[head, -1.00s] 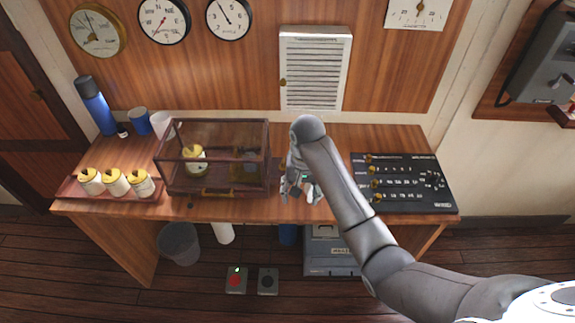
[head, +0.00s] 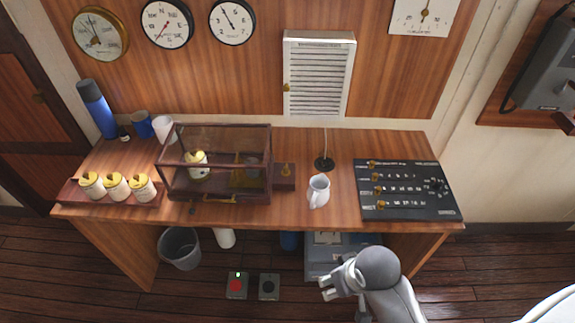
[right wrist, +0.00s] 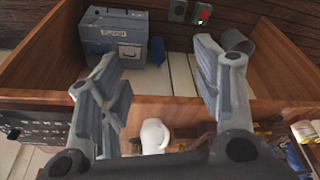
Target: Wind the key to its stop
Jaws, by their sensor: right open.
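A small brass key-like knob (head: 286,171) stands up from a dark wooden block (head: 284,184) at the right end of the glass-sided wooden case (head: 238,140). How far it is turned is too small to tell. Inside the case are a yellow-topped jar and a brass part with a dark cylinder. My right gripper (head: 326,288) is in front of and below the desk's front edge, well apart from the knob. In the right wrist view my right gripper (right wrist: 157,58) is open, with nothing between its fingers. My left gripper is out of view.
A white jug (head: 318,190) stands right of the block, near a thin rod on a dark base (head: 324,163). A black switch panel (head: 407,190) lies at the desk's right. Three yellow-lidded jars (head: 116,186) sit at left. A grey toolbox (head: 325,262) is under the desk.

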